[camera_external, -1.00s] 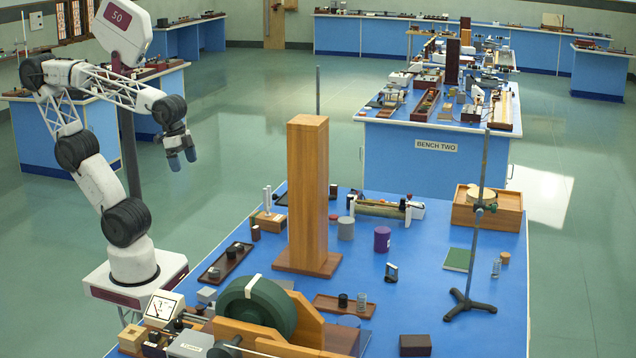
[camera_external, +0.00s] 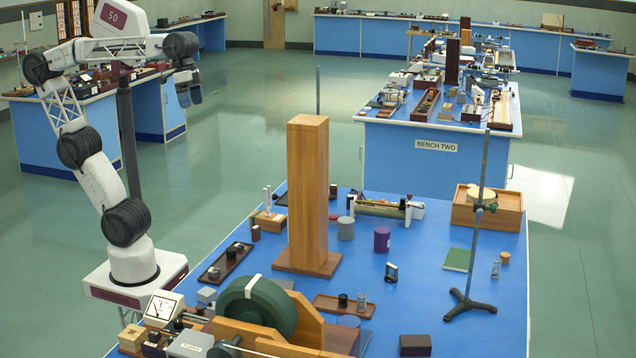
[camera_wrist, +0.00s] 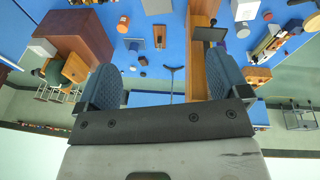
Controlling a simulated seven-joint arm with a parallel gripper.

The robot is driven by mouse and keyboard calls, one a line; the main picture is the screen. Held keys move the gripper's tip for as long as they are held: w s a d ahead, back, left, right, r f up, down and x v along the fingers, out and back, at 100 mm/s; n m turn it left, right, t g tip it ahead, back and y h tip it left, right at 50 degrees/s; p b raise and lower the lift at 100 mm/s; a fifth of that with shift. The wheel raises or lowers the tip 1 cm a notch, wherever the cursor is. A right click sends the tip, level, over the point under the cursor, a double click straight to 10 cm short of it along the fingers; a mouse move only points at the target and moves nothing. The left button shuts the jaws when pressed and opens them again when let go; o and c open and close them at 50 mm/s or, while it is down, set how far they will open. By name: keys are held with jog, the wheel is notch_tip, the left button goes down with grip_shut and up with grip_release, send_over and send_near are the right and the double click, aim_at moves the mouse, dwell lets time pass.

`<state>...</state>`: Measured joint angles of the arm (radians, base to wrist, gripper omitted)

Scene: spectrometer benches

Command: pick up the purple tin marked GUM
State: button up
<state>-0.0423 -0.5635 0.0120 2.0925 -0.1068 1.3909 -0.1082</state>
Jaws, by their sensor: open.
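The purple tin (camera_external: 382,239) stands upright on the blue bench top, to the right of the tall wooden pillar. Its marking is too small to read. My gripper (camera_external: 190,97) is high at the upper left, off the bench, with its fingers pointing down in the picture. It is far from the tin. In the wrist view my gripper (camera_wrist: 165,82) has its two blue pads wide apart with nothing between them. I cannot pick out the tin with certainty in the wrist view.
The tall wooden pillar (camera_external: 308,195) stands between my arm and the tin. A grey cylinder (camera_external: 346,228) is just left of the tin, and a long apparatus (camera_external: 380,209) lies behind it. A retort stand (camera_external: 470,300) is to the right. Bare blue surface lies in front of the tin.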

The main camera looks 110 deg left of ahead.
jog(key=w+a+r+n+h, duration=0.15)
jog(key=w+a+n, duration=0.25)
jog(key=w, duration=0.7)
jog(key=w+a+r+n+t+h, duration=0.15)
jog(key=w+a+n, duration=0.35)
jog(key=w, duration=0.6)
jog(key=w+a+r+n+h, duration=0.1)
jog(key=w+a+n+h, duration=0.25)
jog(key=w, duration=0.75)
jog(key=w+a+f+n+t+h, duration=0.25)
jog(key=w+a+n, duration=0.35)
jog(key=w+a, duration=0.6)
jog(key=w+a+f+n+t+h, duration=0.1)
jog(key=w+a+f+n+t, duration=0.15)
jog(key=w+a+n, duration=0.9)
jog(key=m, duration=0.6)
send_near(382, 240)
jog(key=shift+w+a+r+g, duration=0.2)
jog(key=shift+w+a+g, duration=0.15)
jog(key=shift+w+a, duration=0.3)
jog(key=shift+s, duration=0.1)
jog(key=shift+y, duration=0.3)
jog(key=shift+x, duration=1.25)
